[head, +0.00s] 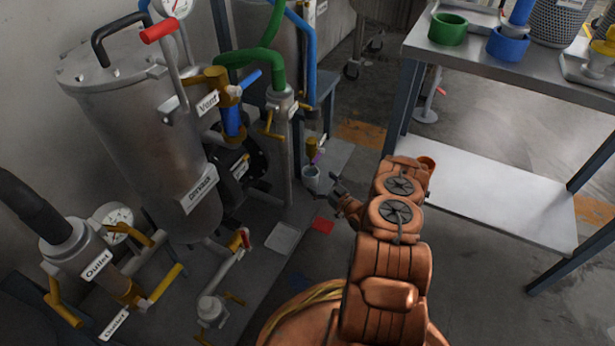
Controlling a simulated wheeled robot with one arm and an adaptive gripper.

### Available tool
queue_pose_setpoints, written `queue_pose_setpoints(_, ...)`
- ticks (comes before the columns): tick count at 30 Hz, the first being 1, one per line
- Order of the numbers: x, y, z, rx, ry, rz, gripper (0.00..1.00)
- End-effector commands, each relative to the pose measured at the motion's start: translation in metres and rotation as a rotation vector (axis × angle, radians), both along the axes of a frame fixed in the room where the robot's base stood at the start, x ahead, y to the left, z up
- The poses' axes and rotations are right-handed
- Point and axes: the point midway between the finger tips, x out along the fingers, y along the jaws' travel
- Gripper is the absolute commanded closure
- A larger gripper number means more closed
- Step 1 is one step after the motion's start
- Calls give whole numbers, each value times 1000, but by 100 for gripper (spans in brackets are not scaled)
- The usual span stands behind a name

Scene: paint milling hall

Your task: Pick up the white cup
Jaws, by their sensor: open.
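A small white cup (311,181) stands upright at the edge of the grey machine base, beside the foot of a vertical metal pipe. A small purple piece and a brass-coloured fitting show just above it. My gripper (333,190) is dark and small in the head view. It is open, just right of the cup and a little lower in the picture. I see no contact between them, but their gap in depth cannot be told. Nothing shows between the fingers.
A large steel vessel (144,140) with pipes and valves fills the left. A red square (323,225) and a pale square (283,238) lie below the cup. A metal table (500,76) with a lower white shelf (487,190) stands right, holding green and blue containers.

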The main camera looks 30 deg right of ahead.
Motion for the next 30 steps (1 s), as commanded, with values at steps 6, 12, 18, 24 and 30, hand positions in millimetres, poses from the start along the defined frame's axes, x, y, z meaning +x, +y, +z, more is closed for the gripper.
queue_pose_setpoints(6,18,4,-5,0,0,2,0)
queue_pose_setpoints(12,41,10,-10,0,2,7,0)
queue_pose_setpoints(18,58,12,-6,0,0,5,0)
queue_pose_setpoints(24,60,12,-5,1,0,4,0)
queue_pose_setpoints(30,59,12,-5,1,0,4,16)
